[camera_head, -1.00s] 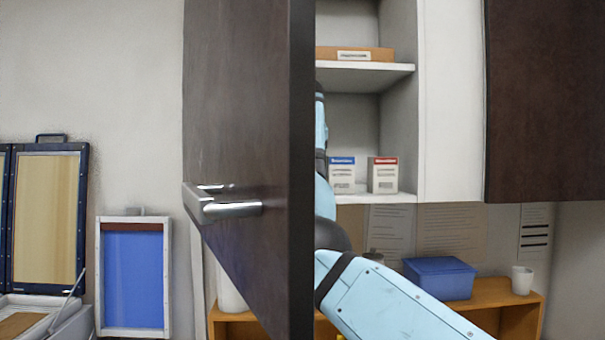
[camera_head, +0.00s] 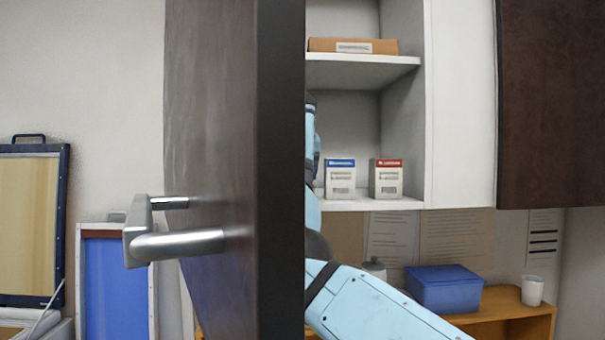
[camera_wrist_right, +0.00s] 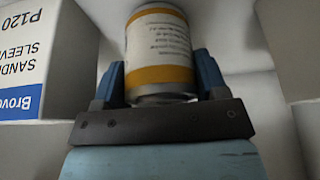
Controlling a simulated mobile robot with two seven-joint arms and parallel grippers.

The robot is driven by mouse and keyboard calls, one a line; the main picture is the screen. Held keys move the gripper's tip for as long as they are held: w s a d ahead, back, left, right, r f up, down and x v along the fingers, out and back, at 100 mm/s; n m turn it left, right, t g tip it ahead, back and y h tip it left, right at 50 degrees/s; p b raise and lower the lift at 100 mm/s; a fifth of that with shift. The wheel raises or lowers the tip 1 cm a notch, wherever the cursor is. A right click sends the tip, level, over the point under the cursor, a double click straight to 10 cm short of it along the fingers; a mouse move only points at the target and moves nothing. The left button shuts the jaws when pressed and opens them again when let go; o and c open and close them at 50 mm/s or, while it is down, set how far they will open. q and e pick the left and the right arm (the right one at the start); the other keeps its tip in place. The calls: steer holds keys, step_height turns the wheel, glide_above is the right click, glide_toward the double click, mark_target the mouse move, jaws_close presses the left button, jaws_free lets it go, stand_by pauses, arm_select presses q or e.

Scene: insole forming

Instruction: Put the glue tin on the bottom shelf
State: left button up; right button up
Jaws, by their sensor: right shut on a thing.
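The glue tin (camera_wrist_right: 160,45), white with orange bands and small print, is between the two blue fingers of my right gripper (camera_wrist_right: 158,80) in the right wrist view. The gripper is shut on it. In the head view the tin and this gripper are hidden behind the open dark door. My right arm rises behind the door's edge towards the cabinet. The bottom shelf (camera_head: 372,204) of the white cabinet shows to the right of the door. Whether the tin touches the shelf, I cannot tell. My left gripper is not in view.
A blue-banded box (camera_head: 340,178) and a red-banded box (camera_head: 386,178) stand on the bottom shelf. The blue-banded box (camera_wrist_right: 45,60) is close beside the tin in the wrist view. The dark door (camera_head: 225,150) with its metal handle (camera_head: 180,243) blocks the cabinet's left side.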

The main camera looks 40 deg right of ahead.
steer(key=shift+s+d+f, duration=0.15)
steer(key=shift+s+d, duration=0.05)
steer(key=shift+d, duration=0.1)
steer(key=shift+w+f, duration=0.2)
steer(key=o, duration=1)
steer(key=shift+w+a, duration=0.1)
steer(key=shift+a, duration=0.1)
steer(key=shift+o, duration=0.2)
steer(key=shift+d+r, duration=0.1)
steer(key=shift+r, duration=0.2)
steer(key=b+v, duration=0.1)
steer(key=v, duration=0.6)
steer(key=shift+r, duration=0.15)
